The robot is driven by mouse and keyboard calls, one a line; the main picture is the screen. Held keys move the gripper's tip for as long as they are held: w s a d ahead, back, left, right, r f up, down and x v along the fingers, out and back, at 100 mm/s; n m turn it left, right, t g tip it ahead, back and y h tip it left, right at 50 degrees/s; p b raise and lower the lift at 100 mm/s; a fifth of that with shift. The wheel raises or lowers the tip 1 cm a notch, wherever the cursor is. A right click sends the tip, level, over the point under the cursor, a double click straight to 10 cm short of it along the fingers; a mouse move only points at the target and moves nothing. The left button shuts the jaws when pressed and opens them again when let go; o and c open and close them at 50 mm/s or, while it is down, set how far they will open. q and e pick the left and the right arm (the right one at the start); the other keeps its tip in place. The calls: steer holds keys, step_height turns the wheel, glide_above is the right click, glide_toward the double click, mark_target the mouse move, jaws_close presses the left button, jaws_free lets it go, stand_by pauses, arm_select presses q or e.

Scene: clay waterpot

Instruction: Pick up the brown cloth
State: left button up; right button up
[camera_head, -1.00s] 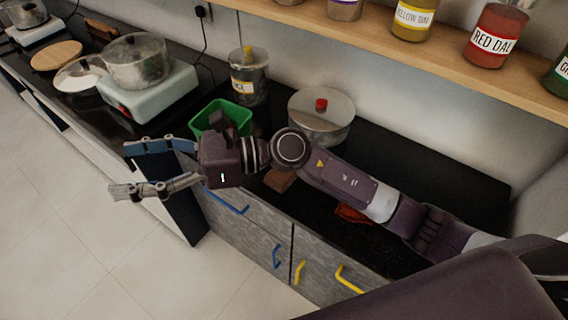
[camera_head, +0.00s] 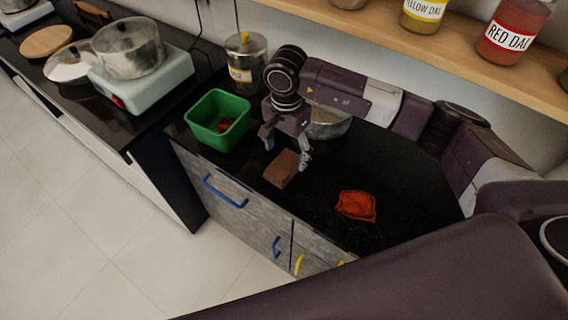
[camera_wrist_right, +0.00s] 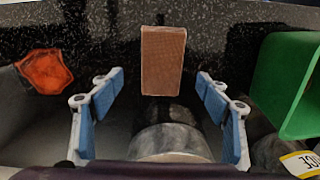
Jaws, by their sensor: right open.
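The brown cloth (camera_head: 282,168) is a small folded rectangular block lying on the black counter near its front edge. In the right wrist view the cloth (camera_wrist_right: 163,62) lies upright in the picture, ahead of the fingertips and between their lines. My right gripper (camera_head: 286,149) is open and points down, just above and behind the cloth. In the wrist view its blue-padded fingers (camera_wrist_right: 160,82) are spread wide, with nothing held between them. My left gripper is not in view.
An orange-red cloth (camera_head: 356,205) lies on the counter to the right. A green bin (camera_head: 218,120) stands left of the gripper, with something reddish inside. A metal pot (camera_head: 328,123) is behind, partly hidden by my arm. A shelf (camera_head: 450,55) with jars overhangs the back.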

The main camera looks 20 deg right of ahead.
mark_target(284, 164)
steer(key=f, duration=0.2)
steer(key=f+p, duration=0.1)
steer(key=shift+s+a+f, duration=0.1)
steer(key=shift+a+f, duration=0.25)
steer(key=shift+f, duration=0.3)
steer(key=shift+c, duration=0.6)
steer(key=c, duration=1.1)
steer(key=shift+c, duration=0.2)
steer(key=shift+r, duration=0.1)
step_height(284, 164, up, 20)
steer(key=b, duration=0.4)
